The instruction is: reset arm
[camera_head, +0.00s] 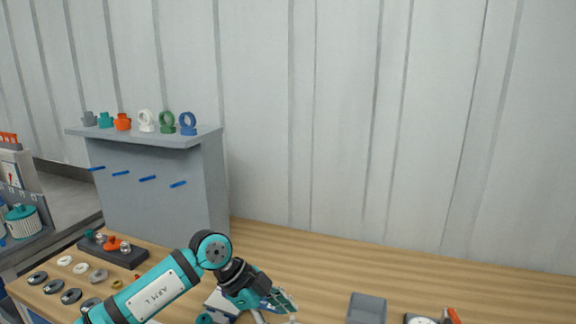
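My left arm comes in from the lower left in teal and black, labelled as an arm link. Its gripper (284,301) is low in the middle of the view, over the wooden bench (318,262). The fingers are small and partly overlap other parts, so I cannot tell how far apart they are or whether they hold anything. White and teal parts show just below and beside the gripper. My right arm and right gripper are not in this view.
A grey shelf stand (160,190) at the left carries several coloured fittings and blue pegs. A dark tray (126,257) and several rings lie on the bench at the left. A grey bin (367,309) and a round gauge (421,319) stand at the front right. The bench's back right is clear.

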